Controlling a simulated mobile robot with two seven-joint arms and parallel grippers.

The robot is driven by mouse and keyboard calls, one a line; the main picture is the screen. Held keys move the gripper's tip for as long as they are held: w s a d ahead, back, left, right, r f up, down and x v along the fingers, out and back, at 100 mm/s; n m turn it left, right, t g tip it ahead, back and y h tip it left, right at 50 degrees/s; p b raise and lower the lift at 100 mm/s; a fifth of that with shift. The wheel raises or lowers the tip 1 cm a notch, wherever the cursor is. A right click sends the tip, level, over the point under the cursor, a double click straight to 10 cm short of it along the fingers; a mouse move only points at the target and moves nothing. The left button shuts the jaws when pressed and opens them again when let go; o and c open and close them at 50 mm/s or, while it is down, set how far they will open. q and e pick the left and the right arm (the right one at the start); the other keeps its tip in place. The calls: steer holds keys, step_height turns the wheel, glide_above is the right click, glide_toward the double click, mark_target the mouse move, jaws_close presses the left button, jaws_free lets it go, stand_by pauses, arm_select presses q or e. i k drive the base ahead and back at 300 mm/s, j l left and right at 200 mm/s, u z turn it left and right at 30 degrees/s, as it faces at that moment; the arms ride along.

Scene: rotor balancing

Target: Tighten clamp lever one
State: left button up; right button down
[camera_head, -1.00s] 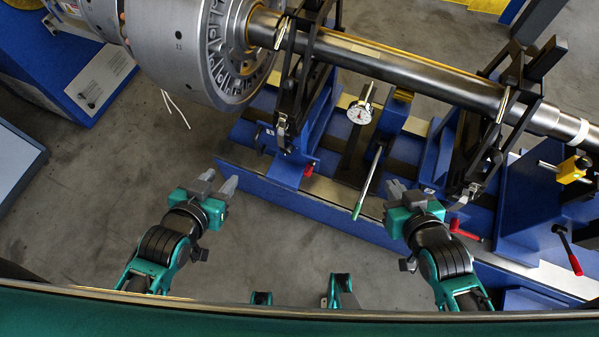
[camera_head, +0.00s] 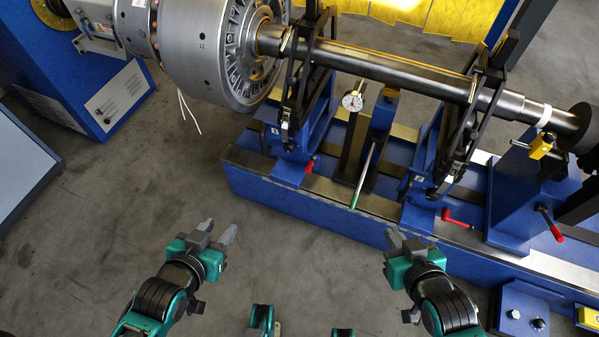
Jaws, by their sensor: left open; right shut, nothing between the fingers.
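Three red-handled levers show on the blue machine bed: one at the left pedestal (camera_head: 310,166), one at the middle pedestal (camera_head: 457,219), and one at the right block (camera_head: 551,225). I cannot tell which is clamp lever one. A long lever with a green grip (camera_head: 361,180) leans over the bed between the left and middle pedestals. My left gripper (camera_head: 221,231) is open and empty over the floor, in front of the bed's left end. My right gripper (camera_head: 393,237) is shut and empty, near the bed's front edge, below and left of the middle red lever. Neither gripper touches a lever.
A grey rotor (camera_head: 200,45) with a long shaft (camera_head: 390,72) rests across black roller stands above the blue bed (camera_head: 330,214). A dial gauge (camera_head: 352,101) stands between them. A blue button box (camera_head: 522,312) is at lower right. Floor (camera_head: 120,200) at left is clear.

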mark_target(309, 165)
steer(key=z, duration=1.25)
steer(key=j, duration=2.25)
steer(key=k+j, duration=0.15)
steer(key=j, duration=2.15)
